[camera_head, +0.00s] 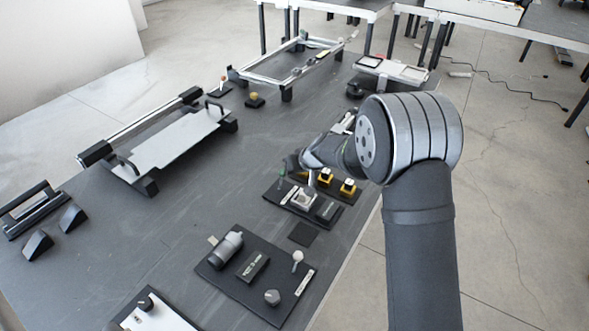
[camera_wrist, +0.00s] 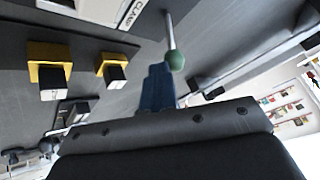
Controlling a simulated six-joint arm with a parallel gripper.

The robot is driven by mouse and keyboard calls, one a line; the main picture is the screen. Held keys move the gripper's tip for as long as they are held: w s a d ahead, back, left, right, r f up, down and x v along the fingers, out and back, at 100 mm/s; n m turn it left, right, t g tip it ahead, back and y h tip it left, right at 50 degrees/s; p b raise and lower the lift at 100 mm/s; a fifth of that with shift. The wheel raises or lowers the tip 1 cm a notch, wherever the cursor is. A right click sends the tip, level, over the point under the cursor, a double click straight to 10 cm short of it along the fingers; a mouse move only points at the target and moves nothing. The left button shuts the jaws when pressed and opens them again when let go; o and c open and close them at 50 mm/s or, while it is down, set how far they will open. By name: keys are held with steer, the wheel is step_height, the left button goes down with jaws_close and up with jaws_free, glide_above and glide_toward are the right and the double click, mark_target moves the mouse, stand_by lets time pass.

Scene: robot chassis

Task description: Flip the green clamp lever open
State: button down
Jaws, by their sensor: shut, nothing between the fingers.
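The clamp lever's green ball knob (camera_wrist: 175,60) sits at the end of a thin metal rod in the wrist view. In the head view the knob (camera_head: 281,178) is small, at the left edge of a dark board (camera_head: 272,192). My gripper (camera_wrist: 158,84) shows as blue fingers closed together and empty, just beside and below the knob in the wrist picture. I cannot tell whether they touch it. A white label reading "CLAMP" (camera_wrist: 130,14) lies near the rod. In the head view my wrist hides part of the board and the fingertips are hard to make out.
Two yellow-and-black blocks (camera_wrist: 48,68) (camera_wrist: 113,68) stand beside the lever; they also show in the head view (camera_head: 325,177). A second dark board with a grey cylinder (camera_head: 228,245) lies nearer. A plate with handles (camera_head: 180,145) is at the left.

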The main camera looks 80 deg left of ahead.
steer(key=shift+s+d+r, duration=0.2)
steer(key=shift+s+d, duration=0.6)
steer(key=shift+s+d+f, duration=0.15)
steer(key=shift+s+d, duration=0.85)
steer(key=shift+d, duration=0.05)
steer(key=shift+r, duration=0.8)
